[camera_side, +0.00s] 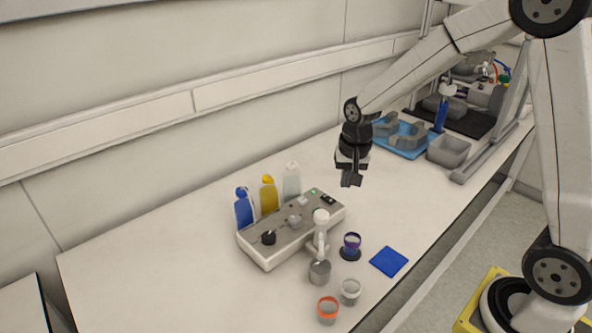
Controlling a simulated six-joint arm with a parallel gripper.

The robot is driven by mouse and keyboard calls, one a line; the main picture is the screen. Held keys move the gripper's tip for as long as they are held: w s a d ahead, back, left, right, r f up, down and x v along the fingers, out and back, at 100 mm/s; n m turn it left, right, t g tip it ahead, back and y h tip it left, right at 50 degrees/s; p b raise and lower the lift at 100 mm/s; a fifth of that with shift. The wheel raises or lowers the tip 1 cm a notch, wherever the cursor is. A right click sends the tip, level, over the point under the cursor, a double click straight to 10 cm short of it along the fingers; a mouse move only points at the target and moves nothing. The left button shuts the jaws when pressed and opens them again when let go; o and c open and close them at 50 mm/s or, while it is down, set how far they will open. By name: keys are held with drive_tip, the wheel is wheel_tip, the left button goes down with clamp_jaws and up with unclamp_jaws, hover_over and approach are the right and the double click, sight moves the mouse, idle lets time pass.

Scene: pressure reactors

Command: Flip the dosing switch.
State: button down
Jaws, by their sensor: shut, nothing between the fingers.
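My gripper (351,180) points down above the table, just behind and above the right end of the dosing unit. It is shut and empty. The dosing unit (267,256) is a low light-grey box with controls on its top. A small green-lit element (313,191) and a dark switch-like part (328,199) sit at its right end, near my gripper but apart from it. A black knob (268,238) is at the left end. The parts are too small to tell which way the switch is set.
Blue (243,208), yellow (268,195) and white (291,182) bottles stand behind the unit. A white dispensing head (321,228), several cups, including an orange-rimmed one (328,312), and a blue mat (389,262) are in front. A blue tray (405,151) and grey bin (448,151) stand at right.

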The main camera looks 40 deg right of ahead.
sight(333, 200)
drive_tip(key=w+d+f+m+g, duration=0.1)
drive_tip(key=w+d+m, duration=0.7)
drive_tip(key=w+m, duration=0.1)
drive_tip(key=shift+w+d+m, duration=0.35)
drive_tip(key=shift+w+m, duration=0.05)
drive_tip(key=shift+w, duration=0.5)
drive_tip(key=shift+f, duration=0.2)
wheel_tip(333, 200, down, 14)
drive_tip(key=shift+r, duration=0.15)
idle(0.3)
drive_tip(key=shift+s+f, duration=0.15)
drive_tip(key=shift+f, duration=0.2)
